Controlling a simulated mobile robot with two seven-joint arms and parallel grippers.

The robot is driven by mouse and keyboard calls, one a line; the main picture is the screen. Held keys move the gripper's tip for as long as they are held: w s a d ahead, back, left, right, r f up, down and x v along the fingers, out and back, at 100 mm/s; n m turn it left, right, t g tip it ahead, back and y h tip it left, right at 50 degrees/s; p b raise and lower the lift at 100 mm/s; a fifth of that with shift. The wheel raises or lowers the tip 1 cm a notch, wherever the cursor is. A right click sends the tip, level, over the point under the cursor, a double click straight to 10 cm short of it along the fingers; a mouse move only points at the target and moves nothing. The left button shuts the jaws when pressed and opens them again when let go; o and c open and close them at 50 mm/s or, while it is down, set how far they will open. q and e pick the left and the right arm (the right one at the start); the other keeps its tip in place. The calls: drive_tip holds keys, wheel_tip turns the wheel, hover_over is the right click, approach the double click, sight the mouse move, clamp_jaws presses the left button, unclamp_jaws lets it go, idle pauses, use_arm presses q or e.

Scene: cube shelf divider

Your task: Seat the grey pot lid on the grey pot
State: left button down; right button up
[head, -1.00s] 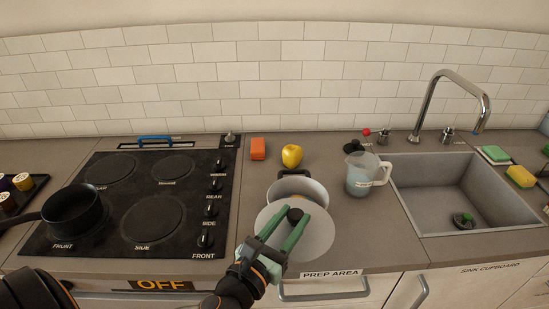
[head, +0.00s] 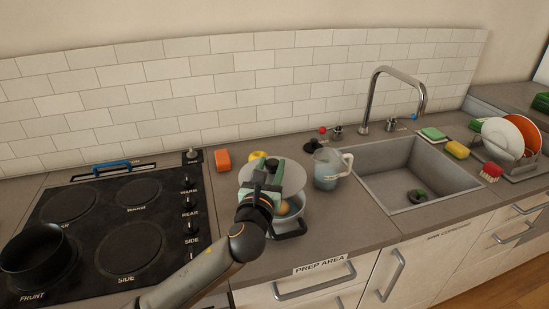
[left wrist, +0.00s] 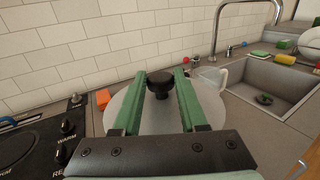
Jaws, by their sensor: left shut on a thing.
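The grey pot (head: 296,222) stands on the counter in the prep area. Its front side and a dark handle show, with something orange-brown inside. My left gripper (head: 275,172) is shut on the black knob of the grey pot lid (head: 247,176). The lid appears above the pot, covering its back part in the head view and leaving part of the front opening visible. In the left wrist view the lid (left wrist: 210,105) spreads out below the green fingers, with the knob between their tips. The lid hides the pot there. My right gripper is not in view.
A clear jug (head: 326,170) stands close right of the pot, before the sink (head: 415,170). An orange block (head: 223,160) and a partly hidden yellow apple (head: 258,156) lie behind. The hob (head: 120,220) with a black pan (head: 35,255) is at left.

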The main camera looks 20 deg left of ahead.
use_arm(q)
drive_tip(key=shift+w+d+r, duration=0.2)
drive_tip(key=shift+w+r, duration=0.5)
drive_tip(key=shift+w, duration=0.25)
wheel_tip(320, 180, down, 7)
drive_tip(key=b, duration=0.3)
drive_tip(key=shift+b, duration=0.35)
drive_tip(key=shift+f, duration=0.4)
drive_tip(key=shift+f+b, duration=0.75)
drive_tip(key=shift+f, duration=0.4)
drive_tip(key=c, duration=0.8)
unclamp_jaws()
drive_tip(key=shift+o, duration=0.2)
